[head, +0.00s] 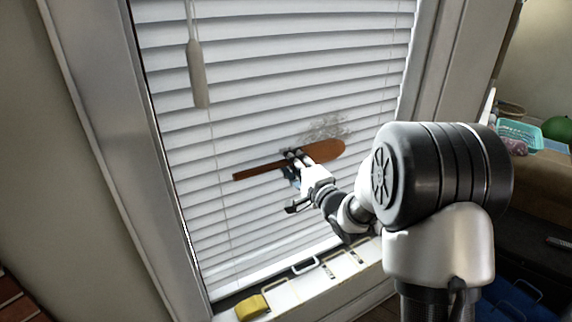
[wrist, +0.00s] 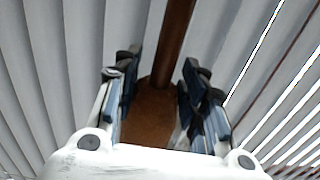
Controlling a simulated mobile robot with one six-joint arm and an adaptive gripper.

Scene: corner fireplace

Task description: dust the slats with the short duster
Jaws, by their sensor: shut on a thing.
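The short duster (head: 322,152) is a flat brown paddle with a thin handle reaching left. My gripper (head: 293,158) is shut on it near where the handle meets the broad part. In the wrist view the duster (wrist: 172,45) lies between the two fingers of my gripper (wrist: 158,78). The white slats (head: 270,75) of the window blind are right behind it; I cannot tell whether the duster touches them. A grey dust patch (head: 325,127) lies on the slats just above the duster's broad end. The duster may hide part of it.
A pale cord pull (head: 198,75) hangs in front of the blind at upper left. A teal basket (head: 519,136) and green ball (head: 557,128) are far right. Window frames border both sides.

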